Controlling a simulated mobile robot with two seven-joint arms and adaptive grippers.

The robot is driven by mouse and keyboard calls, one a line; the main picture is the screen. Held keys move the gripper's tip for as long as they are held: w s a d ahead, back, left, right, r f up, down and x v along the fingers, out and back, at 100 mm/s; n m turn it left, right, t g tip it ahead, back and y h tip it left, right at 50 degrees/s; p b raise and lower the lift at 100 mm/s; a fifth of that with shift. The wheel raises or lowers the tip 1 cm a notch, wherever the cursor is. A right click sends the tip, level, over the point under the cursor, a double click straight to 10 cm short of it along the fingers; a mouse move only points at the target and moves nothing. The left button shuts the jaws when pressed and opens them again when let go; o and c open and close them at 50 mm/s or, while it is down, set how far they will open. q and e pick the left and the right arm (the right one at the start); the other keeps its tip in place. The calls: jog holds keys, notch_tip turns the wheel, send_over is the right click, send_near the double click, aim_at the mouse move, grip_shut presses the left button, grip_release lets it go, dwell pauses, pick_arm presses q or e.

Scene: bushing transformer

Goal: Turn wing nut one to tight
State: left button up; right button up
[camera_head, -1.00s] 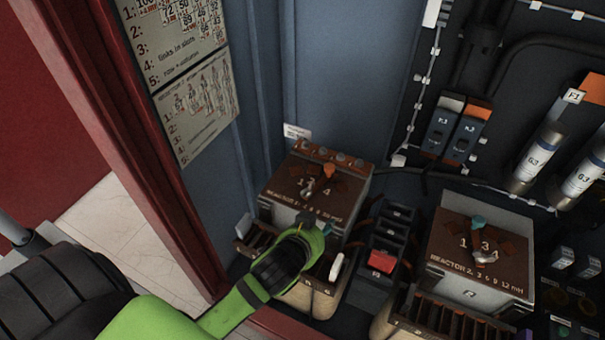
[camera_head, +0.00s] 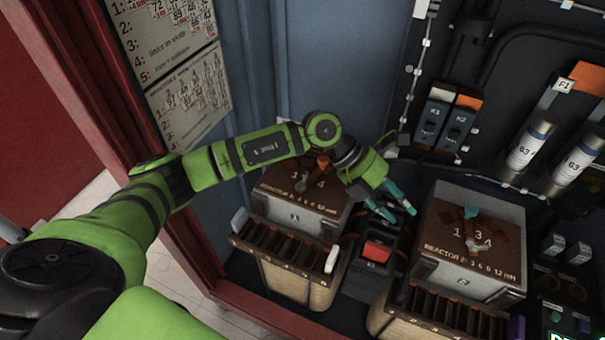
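My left gripper (camera_head: 402,214) is green with teal fingertips. It hangs over the gap between the two reactor boxes, above the black block with a red button, its fingertips apart and nothing seen between them. My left arm crosses the back of the left reactor box (camera_head: 294,216), hiding part of its brown top. A small orange wing-shaped part (camera_head: 322,163) shows on that top just below the arm. The right reactor box (camera_head: 447,275) carries a small teal part (camera_head: 471,212) on its dial. I cannot tell which part is wing nut one. My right gripper is out of view.
The black block with the red button (camera_head: 376,251) stands low between the boxes. Slotted terminal rows front both boxes. Two switches (camera_head: 433,118) and silver cylinders (camera_head: 532,140) are at the back right. A red cabinet frame (camera_head: 105,130) and a label plate (camera_head: 165,35) stand left.

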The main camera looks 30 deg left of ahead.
pick_arm(q)
jog(key=w+a+f+y, duration=0.25)
jog(key=a+y, duration=0.35)
jog(key=a, duration=0.6)
jog(key=r+n+y, duration=0.1)
jog(key=r+y, duration=0.1)
jog(key=y, duration=0.2)
send_over(302, 183)
jog(key=w, duration=0.1)
jog(key=shift+w+a+f+g, duration=0.15)
jog(key=shift+a+f+g, duration=0.05)
jog(key=shift+a+g, duration=0.2)
notch_tip(302, 183, down, 6)
jog(key=shift+d+r+p, duration=0.1)
jog(key=shift+r+p, duration=0.15)
jog(key=shift+p, duration=0.8)
jog(key=shift+f, duration=0.65)
grip_shut()
